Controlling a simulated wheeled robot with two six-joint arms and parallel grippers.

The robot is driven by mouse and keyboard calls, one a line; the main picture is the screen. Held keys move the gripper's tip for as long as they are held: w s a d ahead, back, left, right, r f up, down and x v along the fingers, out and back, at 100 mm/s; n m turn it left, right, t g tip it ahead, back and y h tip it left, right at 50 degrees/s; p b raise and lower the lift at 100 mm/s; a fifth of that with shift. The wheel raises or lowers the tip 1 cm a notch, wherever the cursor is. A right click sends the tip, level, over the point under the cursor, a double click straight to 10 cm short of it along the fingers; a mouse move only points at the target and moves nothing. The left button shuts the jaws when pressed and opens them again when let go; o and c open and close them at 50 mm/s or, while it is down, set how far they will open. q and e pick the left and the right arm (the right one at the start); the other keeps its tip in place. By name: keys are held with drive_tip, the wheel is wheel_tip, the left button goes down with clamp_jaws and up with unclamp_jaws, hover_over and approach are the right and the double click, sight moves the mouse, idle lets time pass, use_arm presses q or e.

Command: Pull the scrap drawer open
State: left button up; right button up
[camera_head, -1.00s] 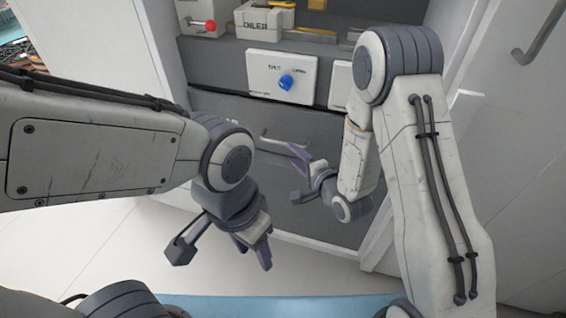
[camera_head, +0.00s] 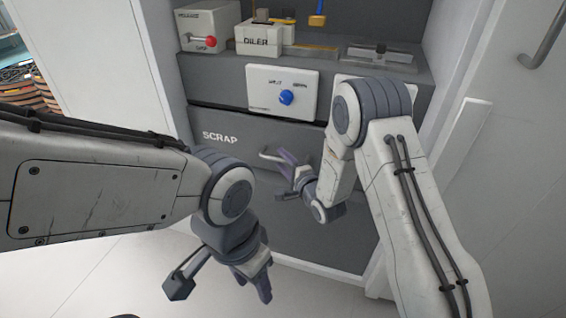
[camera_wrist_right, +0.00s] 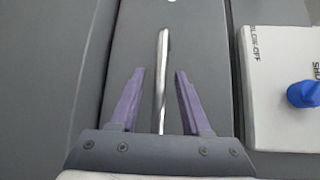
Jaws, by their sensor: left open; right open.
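The scrap drawer (camera_head: 222,140) is a dark grey front marked SCRAP, below the control panel. It looks shut, flush with the cabinet. Its pale bar handle (camera_head: 268,155) sticks out from the front and is partly hidden by my right gripper (camera_head: 285,158). In the right wrist view the handle (camera_wrist_right: 162,85) runs lengthwise between the two purple fingers of the open right gripper (camera_wrist_right: 158,72), with a gap on each side. My left gripper (camera_head: 222,285) is open and empty, low in front of the cabinet and away from the drawer.
Above the drawer is a white panel (camera_head: 262,82) with a blue knob (camera_head: 287,97). A box marked OILER (camera_head: 258,41) and a box with a red knob (camera_head: 200,38) stand on the shelf. A white cabinet wall (camera_head: 462,130) bounds the right. The floor (camera_head: 90,275) in front looks clear.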

clamp_jaws()
idle(1.5)
